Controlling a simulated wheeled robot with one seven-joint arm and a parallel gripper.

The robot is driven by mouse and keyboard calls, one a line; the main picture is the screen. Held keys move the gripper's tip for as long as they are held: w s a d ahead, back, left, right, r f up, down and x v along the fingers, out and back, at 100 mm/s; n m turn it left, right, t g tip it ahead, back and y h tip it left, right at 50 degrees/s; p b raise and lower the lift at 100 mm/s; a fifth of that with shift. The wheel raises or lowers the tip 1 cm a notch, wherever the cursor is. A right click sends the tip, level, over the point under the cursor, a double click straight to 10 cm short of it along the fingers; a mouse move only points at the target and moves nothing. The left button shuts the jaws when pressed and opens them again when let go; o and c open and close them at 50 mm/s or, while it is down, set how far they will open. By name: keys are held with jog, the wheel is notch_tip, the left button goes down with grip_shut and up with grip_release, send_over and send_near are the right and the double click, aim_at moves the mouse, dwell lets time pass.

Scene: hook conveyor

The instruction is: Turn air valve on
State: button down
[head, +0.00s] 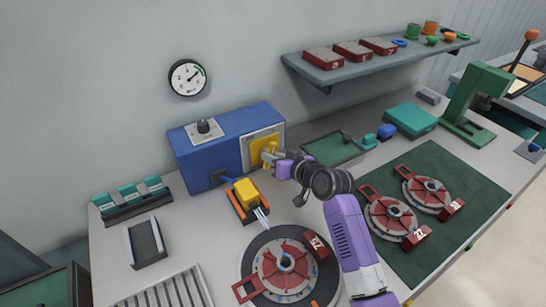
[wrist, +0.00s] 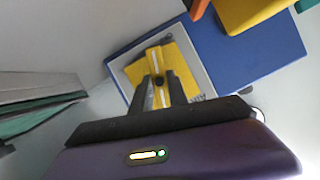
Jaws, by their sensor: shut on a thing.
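The air valve has a yellow handle (head: 268,153) on a pale, yellow-faced plate (head: 250,148) on the front of a blue box (head: 208,156). In the wrist view the yellow handle (wrist: 158,68) lies between the two dark fingers, with its white stripe and dark centre showing and part of the lettering "AIR" beside it. My gripper (head: 275,157) is shut on this handle; in the wrist view my gripper (wrist: 157,88) points straight at the plate. A round gauge (head: 188,77) on the wall above shows its needle toward the upper right.
A dark turntable with a red fixture (head: 285,272) is in front. A shelf (head: 380,62) with red parts hangs at the upper right.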

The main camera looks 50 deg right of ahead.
jog(key=shift+n+g+h, duration=0.3)
jog(key=shift+n+h, duration=0.3)
jog(key=shift+n, duration=0.5)
jog(key=shift+f, duration=0.1)
jog(key=c, duration=1.3)
grip_release()
jog(key=shift+a, duration=0.1)
jog(key=shift+b+v, duration=0.45)
jog(key=shift+v, duration=3.45)
